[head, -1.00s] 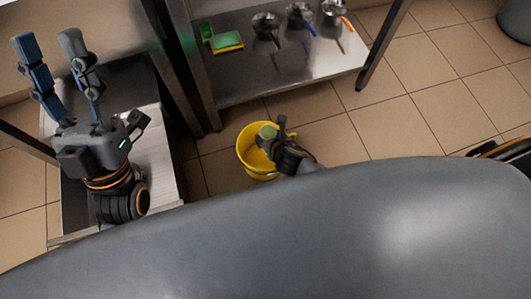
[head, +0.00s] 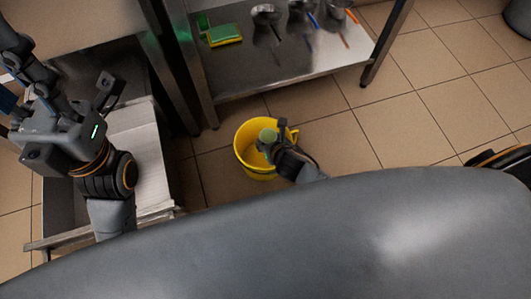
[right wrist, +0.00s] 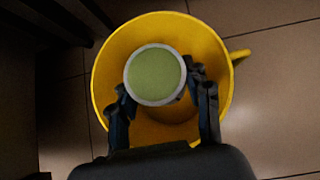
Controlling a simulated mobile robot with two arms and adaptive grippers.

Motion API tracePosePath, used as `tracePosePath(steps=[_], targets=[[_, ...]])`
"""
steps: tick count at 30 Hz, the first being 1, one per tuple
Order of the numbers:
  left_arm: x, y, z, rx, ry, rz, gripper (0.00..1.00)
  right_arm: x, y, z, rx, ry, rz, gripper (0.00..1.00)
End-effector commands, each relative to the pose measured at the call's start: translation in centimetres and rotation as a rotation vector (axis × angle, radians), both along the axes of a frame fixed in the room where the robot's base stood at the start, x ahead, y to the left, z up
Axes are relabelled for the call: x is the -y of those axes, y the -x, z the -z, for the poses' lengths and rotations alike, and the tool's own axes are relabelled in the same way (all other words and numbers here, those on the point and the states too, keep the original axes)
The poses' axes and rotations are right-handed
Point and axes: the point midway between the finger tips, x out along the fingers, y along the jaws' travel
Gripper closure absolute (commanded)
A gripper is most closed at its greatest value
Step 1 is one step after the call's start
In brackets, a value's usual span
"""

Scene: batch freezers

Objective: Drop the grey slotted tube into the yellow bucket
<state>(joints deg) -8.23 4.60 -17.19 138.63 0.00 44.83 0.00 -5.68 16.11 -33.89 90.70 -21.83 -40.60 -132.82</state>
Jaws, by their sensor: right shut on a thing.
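The yellow bucket (head: 240,160) stands on the tiled floor, and its rim and handle also show in the right wrist view (right wrist: 103,85). My right gripper (head: 271,144) is shut on the tube (head: 267,135) above the bucket's opening. In the right wrist view, the tube (right wrist: 154,76) shows its round end, green inside a pale grey rim, between the fingers (right wrist: 160,95). Its slots and sides are hidden. My left gripper (head: 14,75) is at the left edge, partly cut off, with its fingers apart and nothing seen between them.
A steel shelf (head: 290,80) behind the bucket holds a green and yellow sponge (head: 224,35) and several metal scoops. A steel cabinet with a pale panel (head: 140,150) stands at left. Tiled floor right of the bucket is clear.

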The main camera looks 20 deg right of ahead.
Motion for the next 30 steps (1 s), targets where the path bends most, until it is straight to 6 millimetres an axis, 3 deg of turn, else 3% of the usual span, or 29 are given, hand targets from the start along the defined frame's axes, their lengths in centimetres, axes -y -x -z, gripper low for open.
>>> tracePosePath(steps=[6,7,11,23,30], targets=[[0.0,0.0,-0.1,0.001,0.000,0.000,0.60,0.0,0.0,-0.1,0.001,0.000,0.000,0.91],[0.0,0.0,-0.1,0.001,0.000,0.000,0.60,0.0,-0.1,-0.1,0.001,0.000,0.000,0.49],[0.0,0.0,-0.1,0.000,0.000,0.000,0.60,0.0,0.0,-0.1,0.001,-0.001,0.001,0.25],[0.0,0.0,0.0,0.000,0.000,0.000,0.60,0.0,0.3,-0.3,-0.001,0.000,0.000,0.25],[0.0,0.0,0.0,0.000,0.000,0.000,0.60,0.3,2.8,-2.8,0.000,0.001,-0.002,0.25]])
